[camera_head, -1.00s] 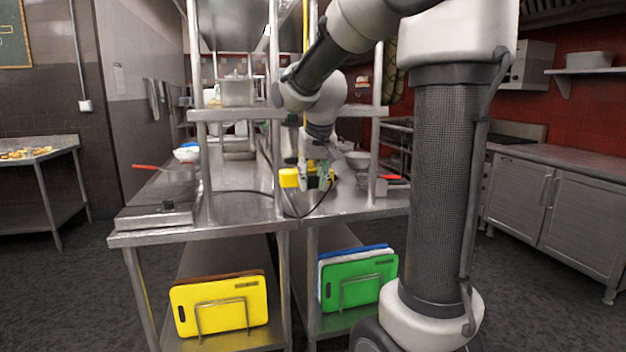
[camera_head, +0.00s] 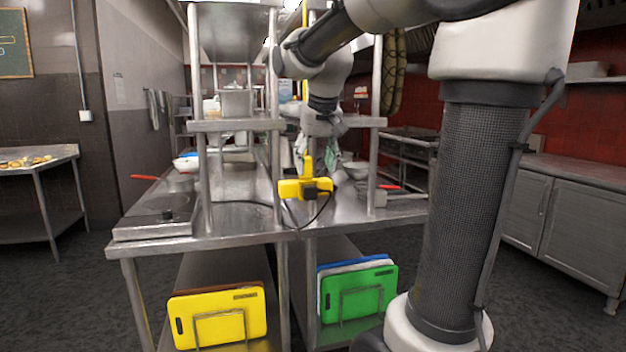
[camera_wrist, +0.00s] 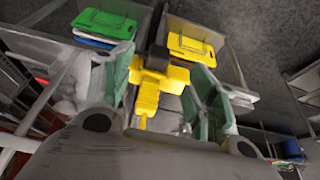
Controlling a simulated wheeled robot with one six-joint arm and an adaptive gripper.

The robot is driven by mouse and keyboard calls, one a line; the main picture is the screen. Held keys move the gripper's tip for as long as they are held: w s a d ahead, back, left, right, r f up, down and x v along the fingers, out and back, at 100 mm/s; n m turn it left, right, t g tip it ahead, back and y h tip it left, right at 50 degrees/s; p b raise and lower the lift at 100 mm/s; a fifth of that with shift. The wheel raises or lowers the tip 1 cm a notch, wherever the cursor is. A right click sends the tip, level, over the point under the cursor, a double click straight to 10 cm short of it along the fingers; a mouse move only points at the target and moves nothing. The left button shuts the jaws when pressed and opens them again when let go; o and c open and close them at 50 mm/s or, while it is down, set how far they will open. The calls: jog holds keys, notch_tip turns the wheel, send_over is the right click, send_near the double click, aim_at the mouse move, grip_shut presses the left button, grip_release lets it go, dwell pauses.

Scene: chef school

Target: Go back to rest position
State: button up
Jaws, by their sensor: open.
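A yellow socket block (camera_head: 292,189) hangs on a yellow cord over the steel table. A black plug (camera_head: 311,188) with a black cable sits against it. My gripper (camera_head: 317,165) points down just above and behind the block, with its fingers apart. In the wrist view the yellow block (camera_wrist: 160,78) and the black plug (camera_wrist: 158,58) show between the two greenish fingers of my gripper (camera_wrist: 160,68), with gaps on both sides. I see no finger closed on them.
The steel table (camera_head: 240,240) has posts and an upper shelf (camera_head: 235,125) close to my arm. A hot plate (camera_head: 160,218) and a red-handled pan (camera_head: 180,183) stand at the left. Yellow (camera_head: 215,315) and green (camera_head: 357,293) boards stand below.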

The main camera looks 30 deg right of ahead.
jog(key=s+a+f+n, duration=0.1)
jog(key=s+f, duration=0.2)
jog(key=s, duration=0.4)
jog(key=s+a+f+n, duration=0.1)
jog(key=s+a+f, duration=0.1)
jog(key=s+f, duration=0.2)
jog(key=s+a+f+n+y, duration=0.1)
jog(key=s+f, duration=0.2)
jog(key=s, duration=0.7)
jog(key=shift+s+a+f, duration=0.3)
jog(key=shift+s+f, duration=0.05)
jog(key=shift+f, duration=0.05)
